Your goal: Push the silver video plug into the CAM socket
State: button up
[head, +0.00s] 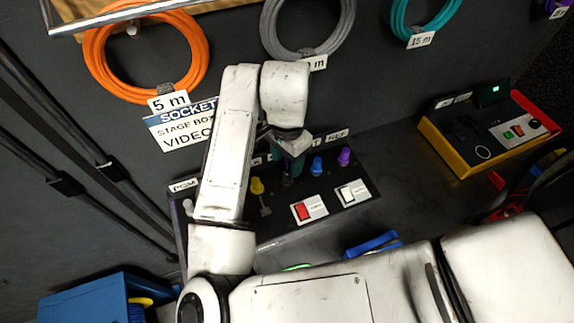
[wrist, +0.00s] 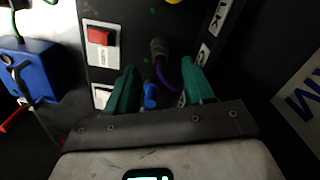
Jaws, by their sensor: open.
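My gripper (wrist: 160,66) is open, its two teal fingers apart. In the head view the gripper (head: 288,152) is over the back row of the dark socket panel (head: 285,238), partly hidden by my arm. A dark grey cylindrical plug (wrist: 158,48), likely the silver video plug, stands on the panel just beyond the fingertips, roughly in line with the gap. It looks dark in the head view (head: 287,181). A purple cable curves beside it. I cannot tell how deep it sits. Small labels line the row, but I cannot make out which marks CAM.
Neighbouring plugs are yellow (head: 257,186), blue (head: 317,166) and purple (head: 344,156). The blue one (wrist: 151,95) shows between the fingers. Red (head: 302,211) and white (head: 348,194) switches are in front. A yellow-and-red box (head: 447,147) stands right; coiled cables hang behind.

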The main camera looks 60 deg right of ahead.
aim_at(287, 169)
notch_tip(287, 169, up, 7)
dwell(0.3)
jog(key=shift+f, duration=0.1)
jog(key=shift+a, duration=0.1)
dwell(0.4)
